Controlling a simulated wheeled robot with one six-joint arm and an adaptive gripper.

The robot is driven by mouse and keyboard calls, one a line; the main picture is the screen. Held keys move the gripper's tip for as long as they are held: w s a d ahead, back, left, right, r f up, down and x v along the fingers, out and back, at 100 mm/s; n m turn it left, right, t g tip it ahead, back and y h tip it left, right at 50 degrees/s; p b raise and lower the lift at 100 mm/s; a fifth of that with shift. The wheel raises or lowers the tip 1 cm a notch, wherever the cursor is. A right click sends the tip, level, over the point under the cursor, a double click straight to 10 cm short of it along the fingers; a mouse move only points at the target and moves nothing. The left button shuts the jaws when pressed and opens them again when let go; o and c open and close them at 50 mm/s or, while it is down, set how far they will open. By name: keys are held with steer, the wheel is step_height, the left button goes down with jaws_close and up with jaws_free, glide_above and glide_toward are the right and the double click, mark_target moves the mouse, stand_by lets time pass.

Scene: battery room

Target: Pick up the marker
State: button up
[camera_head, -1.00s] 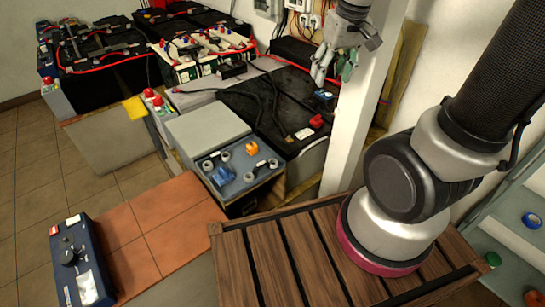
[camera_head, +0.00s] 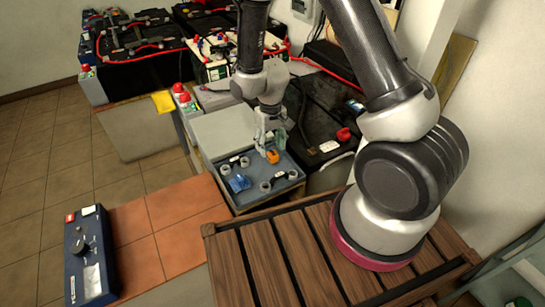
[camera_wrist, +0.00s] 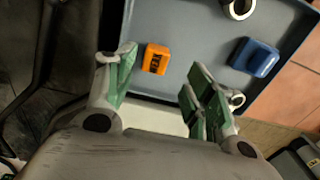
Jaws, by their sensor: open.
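No object is plainly labelled a marker. A small orange block with dark lettering (camera_wrist: 156,58) lies on a blue-grey tray-like top (camera_wrist: 198,22). In the head view the block (camera_head: 273,157) shows just beside my fingers. A blue block (camera_wrist: 255,57) lies to its right in the wrist view; it is at the left of the top (camera_head: 239,183) in the head view. My gripper (camera_wrist: 160,76) is open and empty, with green-padded fingers. In the wrist view the orange block appears between and just beyond the fingertips. The exact height gap is unclear.
Grey ring-shaped posts (camera_wrist: 235,99) and black handles stand on the same top. A grey lid (camera_head: 222,132) lies behind it. A dark battery with a red cap (camera_head: 343,134) is to the right. A slatted wooden surface (camera_head: 290,262) is in front, and a blue meter box (camera_head: 89,260) at left.

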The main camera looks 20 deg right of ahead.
mark_target(273, 153)
steer(key=f, duration=0.5)
steer(key=shift+d, duration=0.3)
steer(key=c, duration=0.9)
